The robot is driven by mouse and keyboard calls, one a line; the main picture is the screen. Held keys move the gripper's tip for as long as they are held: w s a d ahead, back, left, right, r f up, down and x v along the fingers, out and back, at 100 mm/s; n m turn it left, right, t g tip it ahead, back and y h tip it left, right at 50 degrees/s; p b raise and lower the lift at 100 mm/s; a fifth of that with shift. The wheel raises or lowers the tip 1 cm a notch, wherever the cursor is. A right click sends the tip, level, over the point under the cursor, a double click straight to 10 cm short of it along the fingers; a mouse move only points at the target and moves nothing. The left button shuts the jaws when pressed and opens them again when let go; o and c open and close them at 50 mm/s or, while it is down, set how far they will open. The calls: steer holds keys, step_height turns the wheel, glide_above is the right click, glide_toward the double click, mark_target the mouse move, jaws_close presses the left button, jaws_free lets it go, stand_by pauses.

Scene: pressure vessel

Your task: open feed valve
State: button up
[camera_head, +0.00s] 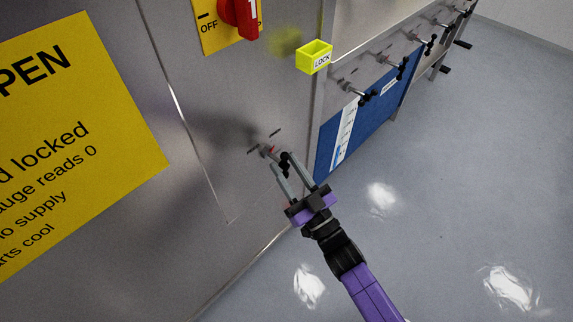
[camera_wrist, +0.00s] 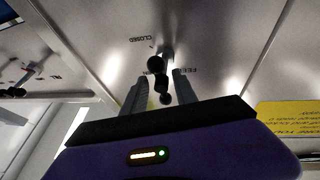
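The feed valve is on the grey metal panel, with a black knobbed handle (camera_head: 285,161) sticking out from a short stem. In the wrist view the handle (camera_wrist: 159,84) hangs below the panel face, with a "CLOSED" label and a partly covered "FEED" label near it. My gripper (camera_head: 291,164) is at the handle, one finger on each side. In the wrist view the fingers (camera_wrist: 160,77) stand apart around the black knobs, with gaps showing, so it looks open. Whether either finger touches the handle I cannot tell.
Above the valve are a red rotary switch (camera_head: 240,17) on a yellow plate and a yellow lock box (camera_head: 314,57). A blue board (camera_head: 365,112) and several other black-handled valves (camera_head: 396,66) line the right side. A yellow sign (camera_head: 70,150) is at left. The grey floor (camera_head: 450,190) is clear.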

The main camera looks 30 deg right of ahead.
steer(key=v, duration=0.7)
steer(key=shift+s, duration=0.15)
steer(key=shift+d, duration=0.1)
steer(key=shift+f, duration=0.15)
steer(key=s+a+r+m+g+h, duration=0.1)
steer(key=s+r+g, duration=0.3)
steer(key=s, duration=0.9)
steer(key=s+a+r+m+g+h, duration=0.1)
steer(key=s+r+g+h, duration=0.2)
steer(key=s, duration=1.1)
step_height(320, 180, up, 15)
steer(key=y+p, duration=0.1)
steer(key=p, duration=1.3)
steer(key=shift+s+d+f+g, duration=0.2)
steer(key=shift+d+f+g, duration=0.05)
steer(key=shift+g, duration=0.05)
